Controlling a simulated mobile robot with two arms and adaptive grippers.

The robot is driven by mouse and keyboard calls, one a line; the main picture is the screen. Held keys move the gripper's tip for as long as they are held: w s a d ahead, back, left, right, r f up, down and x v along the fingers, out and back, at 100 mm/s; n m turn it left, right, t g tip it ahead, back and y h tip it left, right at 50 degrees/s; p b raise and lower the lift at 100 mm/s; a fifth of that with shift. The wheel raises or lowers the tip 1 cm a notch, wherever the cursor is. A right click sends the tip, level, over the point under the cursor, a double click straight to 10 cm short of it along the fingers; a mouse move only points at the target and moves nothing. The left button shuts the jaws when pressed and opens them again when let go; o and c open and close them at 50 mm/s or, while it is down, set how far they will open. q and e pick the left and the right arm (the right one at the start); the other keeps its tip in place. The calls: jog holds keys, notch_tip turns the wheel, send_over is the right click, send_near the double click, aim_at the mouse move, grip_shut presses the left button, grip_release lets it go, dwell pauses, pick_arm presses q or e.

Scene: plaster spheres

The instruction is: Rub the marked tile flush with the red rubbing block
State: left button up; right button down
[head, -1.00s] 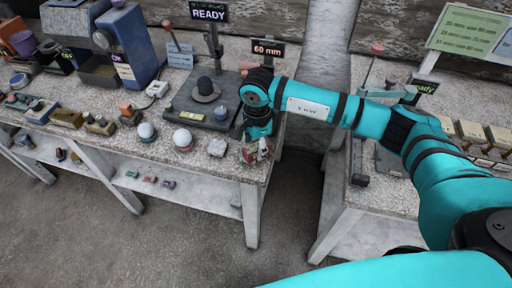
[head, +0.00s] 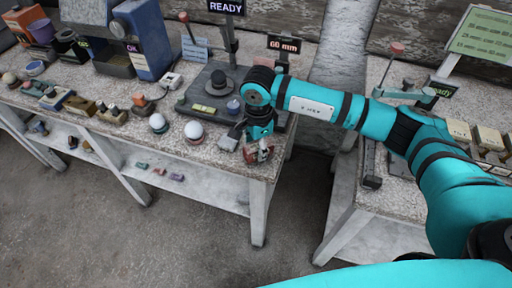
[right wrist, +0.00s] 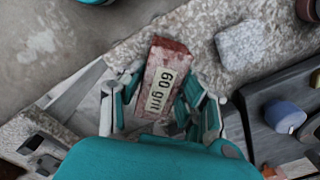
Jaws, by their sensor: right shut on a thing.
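My right gripper (head: 258,148) is shut on a red block (head: 259,153) at the front right corner of the left table. In the right wrist view the fingers (right wrist: 160,110) sit on either side of the red block (right wrist: 168,58), whose pale label reads "60 grit". A rough grey piece (head: 230,136) lies on the table just left of the gripper; it also shows in the right wrist view (right wrist: 247,48). It may be the tile, but I see no mark on it. The block and the grey piece are apart. My left gripper is not in view.
Two white spheres (head: 194,130) (head: 157,122) sit on bases to the left. A gap separates this table from the right table (head: 345,190).

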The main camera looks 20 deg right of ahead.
aim_at(270, 140)
jog(key=shift+w+d+b, duration=0.2)
jog(key=shift+d+b, duration=0.05)
jog(key=shift+d, duration=0.65)
jog(key=shift+w+d+b, duration=0.2)
jog(key=shift+d, duration=0.7)
jog(key=shift+s+a+b, duration=0.25)
jog(key=shift+a+b, duration=0.05)
jog(key=shift+a, duration=0.85)
jog(key=shift+s+a+b, duration=0.2)
jog(key=shift+a+b, duration=0.05)
jog(key=shift+a, duration=0.85)
jog(key=shift+d, duration=0.1)
jog(key=shift+w+d+r, duration=0.15)
jog(key=shift+d+r, duration=0.2)
jog(key=shift+d, duration=0.2)
jog(key=shift+w+d+r, duration=0.1)
jog(key=shift+d+r, duration=0.25)
jog(key=shift+d, duration=0.2)
jog(key=shift+f+b, duration=0.45)
jog(key=shift+f, duration=0.25)
